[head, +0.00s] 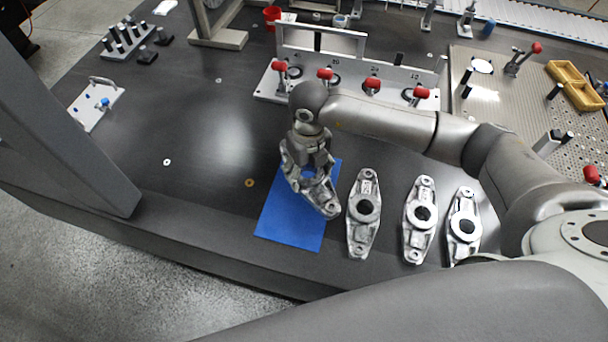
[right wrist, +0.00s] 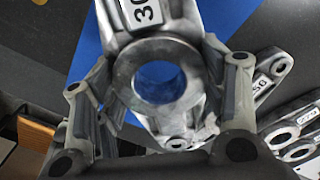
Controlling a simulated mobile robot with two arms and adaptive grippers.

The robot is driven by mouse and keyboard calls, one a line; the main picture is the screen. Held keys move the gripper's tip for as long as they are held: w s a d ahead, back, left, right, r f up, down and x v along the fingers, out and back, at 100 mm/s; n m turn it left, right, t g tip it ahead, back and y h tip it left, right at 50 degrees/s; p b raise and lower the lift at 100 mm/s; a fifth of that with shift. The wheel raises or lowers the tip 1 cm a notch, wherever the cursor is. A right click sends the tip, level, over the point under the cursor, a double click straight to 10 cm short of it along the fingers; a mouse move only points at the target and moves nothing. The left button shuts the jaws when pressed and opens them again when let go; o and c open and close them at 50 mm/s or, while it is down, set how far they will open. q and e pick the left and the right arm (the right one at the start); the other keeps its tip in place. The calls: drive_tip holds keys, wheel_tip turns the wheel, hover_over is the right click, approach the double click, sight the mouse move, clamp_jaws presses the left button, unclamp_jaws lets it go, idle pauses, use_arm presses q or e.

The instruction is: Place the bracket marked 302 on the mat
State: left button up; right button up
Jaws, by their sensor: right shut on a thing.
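A grey metal bracket (head: 325,203) is in my right gripper (head: 308,165), over the upper part of the blue mat (head: 288,226). In the right wrist view the fingers stand on both sides of the bracket's round boss (right wrist: 196,62). Its white label (right wrist: 147,11) is cut off by the frame edge; a 3 and part of a second digit show. Blue mat shows through the bore. The bracket's upper end reaches past the mat's edge in the head view. I cannot tell whether it touches the mat. My left gripper is out of view.
Several similar things lie near: a bracket (head: 362,215) close right of the mat, another bracket (head: 419,218), and a third bracket (head: 463,226) farther right. A clamp fixture (head: 345,97) with red-tipped clamps stands behind. The dark table (head: 200,130) is mostly clear left of the mat.

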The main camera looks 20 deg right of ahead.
sight(304, 179)
drive_tip(key=shift+w+a+f, duration=0.25)
drive_tip(key=shift+w+f, duration=0.35)
drive_tip(key=shift+f, duration=0.1)
drive_tip(key=shift+w+f, duration=0.15)
drive_tip(key=shift+f, duration=0.15)
wheel_tip(304, 179, down, 2)
drive_tip(key=shift+a+f+p, duration=0.1)
drive_tip(key=shift+f+p, duration=0.05)
drive_tip(key=shift+p, duration=0.3)
drive_tip(key=shift+f, duration=0.2)
drive_tip(key=shift+f, duration=0.2)
drive_tip(key=o, duration=1.4)
